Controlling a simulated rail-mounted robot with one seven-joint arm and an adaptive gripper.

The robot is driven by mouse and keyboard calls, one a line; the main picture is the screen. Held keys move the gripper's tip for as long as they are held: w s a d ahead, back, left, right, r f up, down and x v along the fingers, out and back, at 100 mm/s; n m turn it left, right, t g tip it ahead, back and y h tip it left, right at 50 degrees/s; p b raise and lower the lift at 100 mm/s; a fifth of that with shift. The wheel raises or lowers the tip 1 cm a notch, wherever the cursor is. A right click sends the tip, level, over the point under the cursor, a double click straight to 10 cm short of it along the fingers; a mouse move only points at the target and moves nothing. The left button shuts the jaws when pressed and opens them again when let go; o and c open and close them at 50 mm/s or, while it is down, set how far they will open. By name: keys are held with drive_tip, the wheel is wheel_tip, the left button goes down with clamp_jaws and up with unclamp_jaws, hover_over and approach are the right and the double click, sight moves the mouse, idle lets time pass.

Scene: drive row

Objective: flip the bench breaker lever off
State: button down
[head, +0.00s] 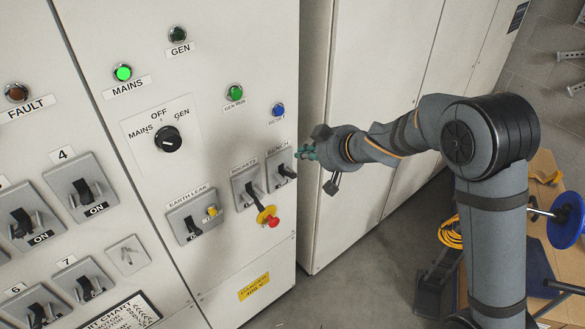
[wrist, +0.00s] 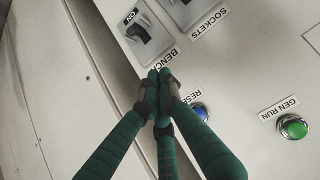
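The bench breaker (head: 284,171) is a grey plate with a black lever, under a BENCH label on the cabinet's right part. In the wrist view the bench breaker (wrist: 163,22) is at the top, turned round, with its black lever (wrist: 138,34) and the word ON showing. My gripper (head: 306,152) is just right of the BENCH label in the head view, by the cabinet's edge. In the wrist view my gripper (wrist: 160,78) has its dark green fingers drawn together, with nothing seen between them. The tips overlap the end of the BENCH label; contact cannot be told.
A blue reset button (wrist: 201,112) and a green GEN RUN button (wrist: 293,127) are near the fingers. A gap separates the neighbouring cabinet (head: 350,70).

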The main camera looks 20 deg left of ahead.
hover_over(293, 178)
drive_tip(key=w+a, duration=0.1)
drive_tip(key=a, duration=0.1)
drive_tip(key=f, duration=0.5)
drive_tip(key=shift+d+f+p, duration=0.2)
drive_tip(key=shift+f+p, duration=0.05)
drive_tip(key=shift+p, duration=0.05)
drive_tip(key=f, duration=0.1)
drive_tip(key=d+f+b, duration=0.1)
drive_tip(key=shift+s+f, duration=0.2)
drive_tip(key=shift+f, duration=0.1)
drive_tip(key=shift+s+d+f, duration=0.2)
drive_tip(key=shift+d+f, duration=0.1)
drive_tip(key=shift+f, duration=0.25)
drive_tip(key=shift+a, duration=0.1)
